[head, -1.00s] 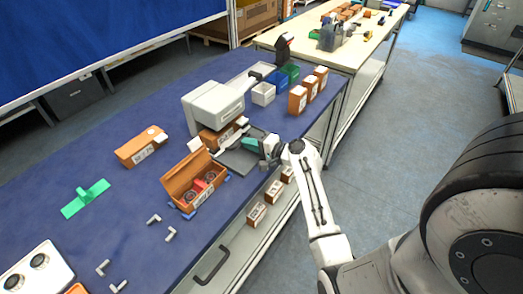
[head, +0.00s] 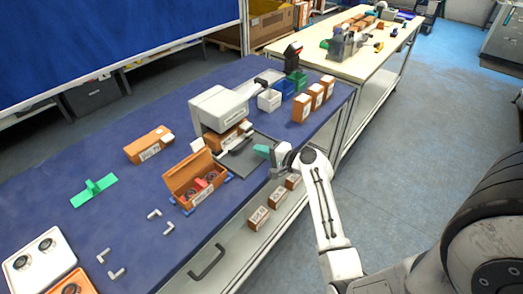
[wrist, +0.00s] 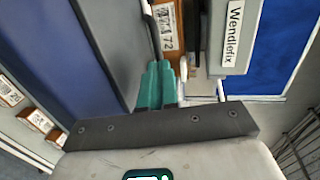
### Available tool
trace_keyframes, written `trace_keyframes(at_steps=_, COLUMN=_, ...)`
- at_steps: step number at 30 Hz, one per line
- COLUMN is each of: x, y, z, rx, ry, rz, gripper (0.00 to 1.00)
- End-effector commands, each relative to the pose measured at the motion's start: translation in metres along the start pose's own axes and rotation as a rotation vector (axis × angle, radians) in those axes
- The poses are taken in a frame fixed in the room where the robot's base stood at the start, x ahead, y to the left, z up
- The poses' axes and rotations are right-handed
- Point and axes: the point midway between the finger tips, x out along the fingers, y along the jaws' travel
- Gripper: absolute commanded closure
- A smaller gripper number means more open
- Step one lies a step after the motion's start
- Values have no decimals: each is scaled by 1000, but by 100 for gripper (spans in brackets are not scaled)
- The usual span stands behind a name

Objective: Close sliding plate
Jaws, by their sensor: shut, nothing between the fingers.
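The sliding plate (head: 245,161) is a flat dark grey plate sticking out from the front of the white machine (head: 219,108). In the wrist view the plate (wrist: 112,45) lies left of my fingers, and the machine (wrist: 232,40) bears the word "Wendlefix". An orange box with a label (head: 228,138) sits in the machine at the plate's inner end; it also shows in the wrist view (wrist: 166,28). My gripper (head: 261,150) has teal fingers, shut and empty, near the plate's outer right edge. I cannot tell whether they touch the plate.
An open orange box (head: 191,180) with round parts stands left of the plate. A closed orange box (head: 149,146) and a green part (head: 94,190) lie further left. Several orange boxes (head: 316,97) and small bins (head: 269,100) stand at the right.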

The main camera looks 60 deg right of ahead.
Motion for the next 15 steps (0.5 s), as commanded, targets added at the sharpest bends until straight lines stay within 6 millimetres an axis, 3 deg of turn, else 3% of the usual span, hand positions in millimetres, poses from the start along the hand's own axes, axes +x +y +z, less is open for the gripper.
trace_keyframes(at_steps=15, x=-72, y=4, z=-1, rx=-1, ry=4, rz=2, gripper=100)
